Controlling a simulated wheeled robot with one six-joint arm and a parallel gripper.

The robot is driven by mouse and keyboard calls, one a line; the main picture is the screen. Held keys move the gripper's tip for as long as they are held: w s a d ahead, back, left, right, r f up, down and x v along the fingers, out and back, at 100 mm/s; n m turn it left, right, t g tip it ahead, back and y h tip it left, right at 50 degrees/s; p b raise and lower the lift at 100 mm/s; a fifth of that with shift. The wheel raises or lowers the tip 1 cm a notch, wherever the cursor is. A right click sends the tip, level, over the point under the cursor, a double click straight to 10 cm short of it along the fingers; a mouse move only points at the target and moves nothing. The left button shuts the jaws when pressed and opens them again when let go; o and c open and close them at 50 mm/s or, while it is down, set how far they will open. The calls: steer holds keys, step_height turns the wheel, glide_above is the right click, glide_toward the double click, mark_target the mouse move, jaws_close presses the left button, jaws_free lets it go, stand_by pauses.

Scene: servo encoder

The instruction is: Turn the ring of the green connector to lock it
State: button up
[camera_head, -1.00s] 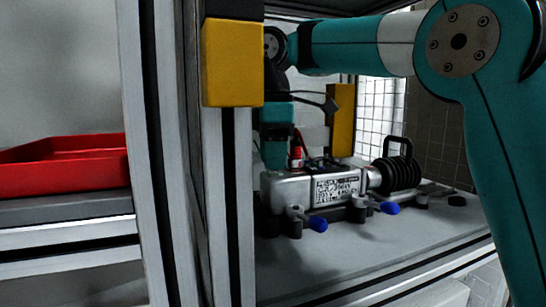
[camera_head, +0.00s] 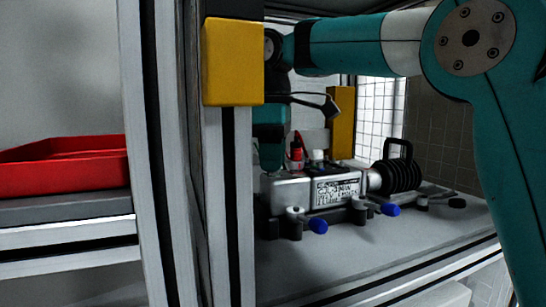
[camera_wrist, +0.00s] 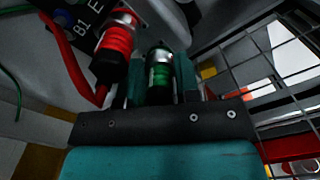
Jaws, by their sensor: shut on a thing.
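The green connector (camera_wrist: 159,76) stands between my gripper's two fingers in the wrist view, with a metal collar at its far end. My gripper (camera_wrist: 163,64) is shut on its green ring. Whether the ring is locked cannot be told. In the head view, my teal gripper body shows at the left end of the servo motor (camera_head: 290,192); its fingertips and the green connector cannot be made out there.
A red connector (camera_wrist: 117,42) with a red cable (camera_wrist: 65,58) stands close left of my gripper. Wire mesh (camera_wrist: 270,62) is at right. A yellow block (camera_head: 233,62) hangs on the near post; a red tray (camera_head: 65,165) is outside.

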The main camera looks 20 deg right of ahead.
steer(key=o, duration=0.9)
steer(key=shift+o, duration=0.2)
steer(key=shift+r, duration=0.1)
step_height(320, 180, up, 17)
steer(key=p, duration=1.7)
steer(key=shift+r, duration=0.15)
